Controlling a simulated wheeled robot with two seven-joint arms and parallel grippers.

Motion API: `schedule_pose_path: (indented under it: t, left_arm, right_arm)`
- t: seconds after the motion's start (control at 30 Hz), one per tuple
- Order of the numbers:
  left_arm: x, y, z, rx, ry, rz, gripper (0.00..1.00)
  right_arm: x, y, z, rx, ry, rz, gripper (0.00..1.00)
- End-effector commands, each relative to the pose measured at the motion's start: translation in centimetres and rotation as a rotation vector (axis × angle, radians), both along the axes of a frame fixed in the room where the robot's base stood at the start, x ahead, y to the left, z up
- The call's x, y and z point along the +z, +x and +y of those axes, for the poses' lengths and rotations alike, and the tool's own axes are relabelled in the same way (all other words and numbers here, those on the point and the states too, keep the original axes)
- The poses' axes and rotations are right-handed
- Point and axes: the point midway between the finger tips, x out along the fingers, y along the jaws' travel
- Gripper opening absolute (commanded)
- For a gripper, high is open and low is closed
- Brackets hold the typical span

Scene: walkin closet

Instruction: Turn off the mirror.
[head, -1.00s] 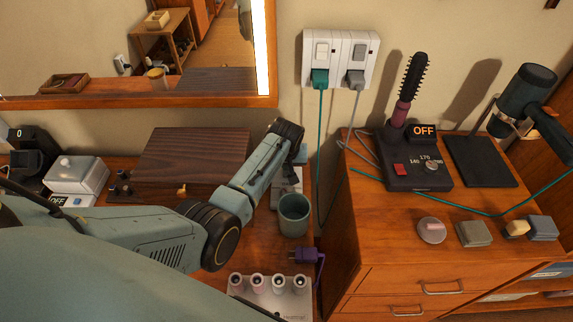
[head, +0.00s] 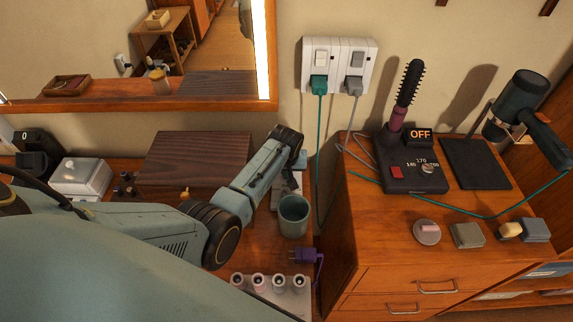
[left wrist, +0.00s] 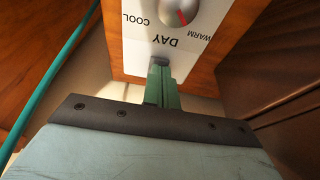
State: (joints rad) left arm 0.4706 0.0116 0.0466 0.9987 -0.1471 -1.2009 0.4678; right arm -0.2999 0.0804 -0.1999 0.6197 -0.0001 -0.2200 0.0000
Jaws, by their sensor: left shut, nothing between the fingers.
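The mirror (head: 120,50) hangs on the wall at the upper left of the head view in a wooden frame. A bright strip (head: 262,50) is lit along its right edge. A small pale control panel (head: 287,187) shows partly behind my left wrist. In the left wrist view a white panel (left wrist: 205,50) carries a red-marked knob (left wrist: 180,10) with COOL, WARM and DAY lettering. My left gripper (left wrist: 160,68) is shut and empty, its tips at the panel face just below DAY. Whether they touch is unclear. The head view mostly hides the fingertips. My right gripper is not in view.
A wall outlet (head: 339,68) has green and grey cords. A styling brush stands on a base (head: 408,175) reading OFF, beside a hair dryer (head: 520,105). A dark wooden box (head: 198,160) lies left of my wrist.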

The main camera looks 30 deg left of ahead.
Motion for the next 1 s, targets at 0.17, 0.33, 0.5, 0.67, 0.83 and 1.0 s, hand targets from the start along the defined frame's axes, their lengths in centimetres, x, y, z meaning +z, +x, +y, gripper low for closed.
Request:
schedule_pose_path:
  t: [0.17, 0.33, 0.5, 0.67, 0.83, 1.0]
  left_arm:
    - [-0.2, -0.3, -0.2, 0.0, -0.002, 0.006, 0.0]
    - [-0.2, -0.3, -0.2, 0.0, -0.002, 0.004, 0.0]
    - [0.5, -0.3, -0.2, 0.0, -0.003, 0.003, 0.0]
    - [2.2, -0.4, -0.3, 0.0, -0.001, 0.003, 0.0]
    - [4.2, -0.5, -0.4, 0.0, -0.001, 0.002, 0.0]
    - [6.5, -1.2, -0.8, -0.001, -0.002, -0.001, 0.0]
  right_arm:
    - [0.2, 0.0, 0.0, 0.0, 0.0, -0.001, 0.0]
    - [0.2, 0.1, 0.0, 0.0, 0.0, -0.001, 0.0]
    - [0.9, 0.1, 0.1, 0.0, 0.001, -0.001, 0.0]
    - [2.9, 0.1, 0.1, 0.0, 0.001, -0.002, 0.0]
    - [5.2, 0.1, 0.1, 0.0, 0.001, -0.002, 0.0]
    - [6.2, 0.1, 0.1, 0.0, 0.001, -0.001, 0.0]
